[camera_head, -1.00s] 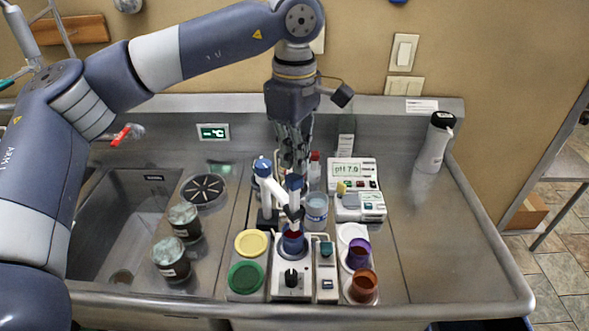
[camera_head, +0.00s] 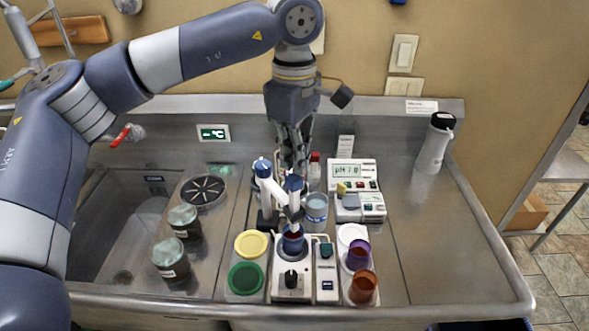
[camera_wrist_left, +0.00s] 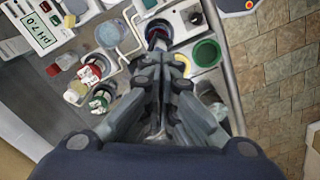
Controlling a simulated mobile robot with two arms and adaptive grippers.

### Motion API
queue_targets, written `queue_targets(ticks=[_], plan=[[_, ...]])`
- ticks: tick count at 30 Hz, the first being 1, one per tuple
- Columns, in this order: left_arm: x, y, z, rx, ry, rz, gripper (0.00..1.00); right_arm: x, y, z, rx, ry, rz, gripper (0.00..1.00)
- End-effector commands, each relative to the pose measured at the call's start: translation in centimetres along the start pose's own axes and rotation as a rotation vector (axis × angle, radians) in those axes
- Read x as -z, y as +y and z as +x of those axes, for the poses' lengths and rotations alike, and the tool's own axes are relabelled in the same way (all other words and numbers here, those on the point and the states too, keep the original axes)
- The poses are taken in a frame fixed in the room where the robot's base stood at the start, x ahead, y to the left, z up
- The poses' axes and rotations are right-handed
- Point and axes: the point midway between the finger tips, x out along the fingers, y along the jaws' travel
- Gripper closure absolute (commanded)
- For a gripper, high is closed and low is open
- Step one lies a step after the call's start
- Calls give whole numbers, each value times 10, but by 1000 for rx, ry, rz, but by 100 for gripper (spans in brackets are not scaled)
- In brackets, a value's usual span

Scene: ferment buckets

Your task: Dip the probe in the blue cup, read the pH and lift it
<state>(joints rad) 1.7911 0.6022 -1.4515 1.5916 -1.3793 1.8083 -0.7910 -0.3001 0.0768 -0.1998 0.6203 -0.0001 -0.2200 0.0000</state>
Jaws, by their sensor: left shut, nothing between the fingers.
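The blue cup (camera_head: 292,241) with reddish liquid stands on the white stirrer unit (camera_head: 291,276). The probe (camera_head: 294,196) has a dark blue cap and hangs from a white holder arm over the cup. Its lower end appears to reach the cup's mouth; its tip is hidden. The pH meter (camera_head: 352,173) shows about pH 7.0. My left gripper (camera_head: 293,172) is shut and empty, pointing down just behind and above the probe cap. In the left wrist view the shut fingers (camera_wrist_left: 163,62) lie close to the cap, and the blue cup (camera_wrist_left: 157,31) shows beyond them. Contact cannot be told.
A clear beaker (camera_head: 316,212) stands right of the probe. Purple (camera_head: 358,255) and orange (camera_head: 363,287) cups stand at the right. Yellow (camera_head: 251,243) and green (camera_head: 246,277) lids lie left of the stirrer. Jars (camera_head: 171,258) stand by the sink.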

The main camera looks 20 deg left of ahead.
Motion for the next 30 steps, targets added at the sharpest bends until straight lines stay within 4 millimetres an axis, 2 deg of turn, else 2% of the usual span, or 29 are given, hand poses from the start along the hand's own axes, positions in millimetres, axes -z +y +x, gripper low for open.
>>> queue_targets(ticks=[30], plan=[[0, 0, 29, 1, 0, 0, 100, -3, 4, 22, -4, -2, -2, 100]])
